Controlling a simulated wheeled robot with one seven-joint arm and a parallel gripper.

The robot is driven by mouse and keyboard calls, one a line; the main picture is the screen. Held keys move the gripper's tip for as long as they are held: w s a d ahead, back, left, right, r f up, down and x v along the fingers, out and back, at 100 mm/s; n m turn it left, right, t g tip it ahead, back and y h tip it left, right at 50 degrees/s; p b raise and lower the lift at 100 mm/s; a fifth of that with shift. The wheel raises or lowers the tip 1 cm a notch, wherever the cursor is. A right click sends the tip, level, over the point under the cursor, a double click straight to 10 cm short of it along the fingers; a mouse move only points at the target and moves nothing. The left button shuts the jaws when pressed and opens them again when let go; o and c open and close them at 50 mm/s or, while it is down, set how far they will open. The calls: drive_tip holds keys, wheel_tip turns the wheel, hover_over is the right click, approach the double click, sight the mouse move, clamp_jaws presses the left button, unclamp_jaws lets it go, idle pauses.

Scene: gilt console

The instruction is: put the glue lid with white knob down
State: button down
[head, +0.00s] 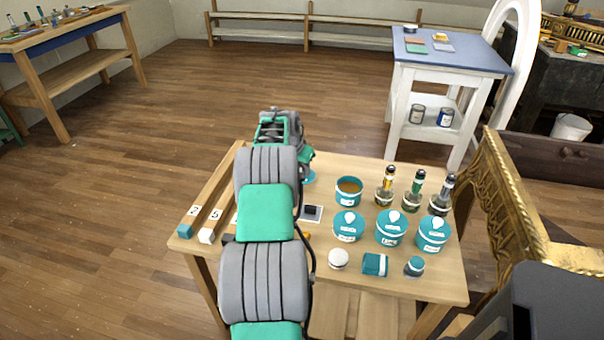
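An open teal pot (349,192) with brown contents stands on the small wooden table (330,170), with no lid on it. A teal round piece (309,177), possibly the glue lid, shows just below the end of my arm, left of the open pot. It is mostly hidden, and no white knob can be made out on it. My gripper (305,163) is at the table's far side, over or at this piece. Its fingers are hidden behind my arm, so I cannot tell whether it holds the piece.
Three closed teal pots (391,228) stand in front of the open pot. Several brush bottles (411,200) stand at the right. A white round item (338,259), a teal block (375,264) and a small jar (414,267) line the front. A gilt console (495,190) borders the right.

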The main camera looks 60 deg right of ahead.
drive_tip(key=shift+f, duration=0.95)
drive_tip(key=shift+f, duration=0.2)
drive_tip(key=c, duration=1.2)
unclamp_jaws()
